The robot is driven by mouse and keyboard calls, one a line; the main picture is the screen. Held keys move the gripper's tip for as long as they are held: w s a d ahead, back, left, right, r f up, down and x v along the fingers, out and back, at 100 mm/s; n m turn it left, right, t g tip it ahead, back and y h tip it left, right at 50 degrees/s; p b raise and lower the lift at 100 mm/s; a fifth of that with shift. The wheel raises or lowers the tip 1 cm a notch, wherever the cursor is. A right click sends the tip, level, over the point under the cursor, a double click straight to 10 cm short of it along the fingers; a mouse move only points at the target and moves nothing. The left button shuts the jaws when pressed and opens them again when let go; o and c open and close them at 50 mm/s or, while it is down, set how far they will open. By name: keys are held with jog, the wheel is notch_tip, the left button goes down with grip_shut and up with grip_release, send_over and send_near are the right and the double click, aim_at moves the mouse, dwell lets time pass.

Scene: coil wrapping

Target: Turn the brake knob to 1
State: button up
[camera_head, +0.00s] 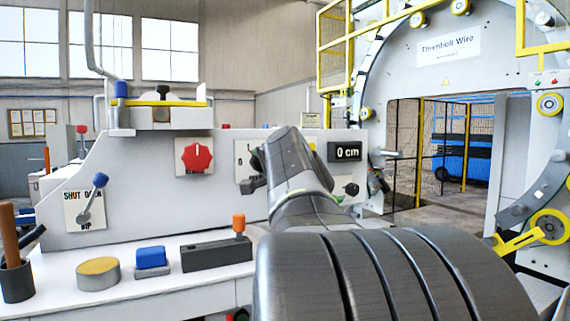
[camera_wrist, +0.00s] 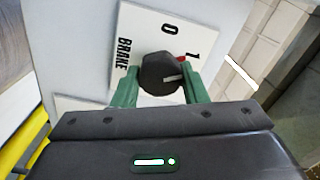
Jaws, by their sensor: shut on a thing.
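The brake knob (camera_wrist: 160,72) is dark, round and faceted, with a white line on its face. It sits on a white plate (camera_wrist: 133,28) lettered BRAKE, 0 and 1. In the wrist view the white line points right, just below the 1 and away from the 0. A small red mark shows beside the 1. My gripper (camera_wrist: 162,80) is shut on the knob, one green finger on each side. In the head view my arm hides the knob and much of the brake plate (camera_head: 240,150).
On the panel, a red knob (camera_head: 194,157) is left of the brake plate and a 0 cm display (camera_head: 345,152) is right of it. A lever (camera_head: 92,198) stands further left. A black block with an orange handle (camera_head: 217,253) lies on the ledge below.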

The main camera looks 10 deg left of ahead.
jog(key=o, duration=1)
jog(key=shift+c, duration=0.2)
jog(key=b+v, duration=0.4)
jog(key=v, duration=0.9)
jog(key=shift+s+d+b, duration=0.25)
jog(key=shift+s+b, duration=0.05)
jog(key=shift+s, duration=0.05)
jog(key=p+x, duration=0.4)
jog(key=x, duration=0.9)
jog(key=shift+w+a+p, duration=0.25)
jog(key=shift+w+p, duration=0.1)
